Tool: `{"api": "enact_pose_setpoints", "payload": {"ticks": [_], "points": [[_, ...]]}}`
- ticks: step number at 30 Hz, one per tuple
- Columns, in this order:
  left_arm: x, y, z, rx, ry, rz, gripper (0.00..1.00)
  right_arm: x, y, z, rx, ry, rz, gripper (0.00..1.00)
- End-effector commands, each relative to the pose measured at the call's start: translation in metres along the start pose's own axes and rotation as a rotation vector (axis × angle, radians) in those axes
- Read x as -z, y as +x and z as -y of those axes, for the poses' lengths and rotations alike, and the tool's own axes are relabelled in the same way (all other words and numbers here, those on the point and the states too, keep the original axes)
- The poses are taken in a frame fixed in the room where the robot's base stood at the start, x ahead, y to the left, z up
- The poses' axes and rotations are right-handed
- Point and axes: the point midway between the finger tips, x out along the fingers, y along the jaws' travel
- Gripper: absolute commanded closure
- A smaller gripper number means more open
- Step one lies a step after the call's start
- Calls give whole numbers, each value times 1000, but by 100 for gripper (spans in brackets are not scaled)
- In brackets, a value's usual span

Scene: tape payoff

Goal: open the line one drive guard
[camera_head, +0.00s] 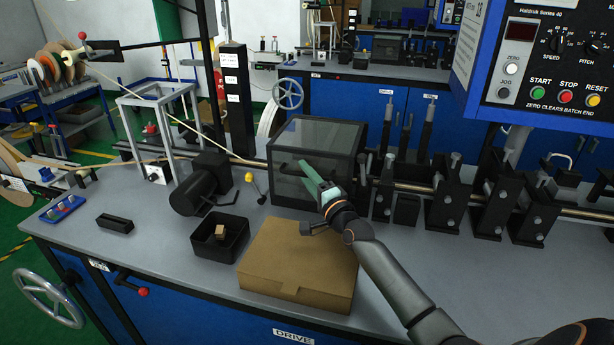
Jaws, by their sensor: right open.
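The line one drive guard (340,135) is a see-through box with a dark frame, standing on the grey bench at the middle of the view. It looks shut. A short dark bar shows at its front face; the gripper covers part of that area. My right gripper (303,167), with a green body, reaches in from the lower right to the front of the guard. Its tips overlap the front panel in the picture, and I cannot tell whether they touch it. It is open. My left gripper is out of view.
A cardboard box (297,265) lies in front of the guard, below my right arm. A black tray (232,246) with a small block and a black motor (195,190) are to the left. Roller stands (440,210) line the right. A control panel (550,60) hangs upper right.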

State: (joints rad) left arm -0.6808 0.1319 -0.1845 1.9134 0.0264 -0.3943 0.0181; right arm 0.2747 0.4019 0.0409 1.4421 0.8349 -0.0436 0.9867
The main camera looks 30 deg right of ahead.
Motion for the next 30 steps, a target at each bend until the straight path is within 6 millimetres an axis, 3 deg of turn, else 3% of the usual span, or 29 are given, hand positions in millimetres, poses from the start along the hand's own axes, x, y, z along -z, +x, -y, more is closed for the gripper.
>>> {"api": "enact_pose_setpoints", "payload": {"ticks": [6,18,30], "points": [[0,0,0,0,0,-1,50,0,0,0,0,0,0,57],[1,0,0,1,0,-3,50,0,0,0,0,0,0,100],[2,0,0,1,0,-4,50,0,0,0,0,1,0,100]]}}
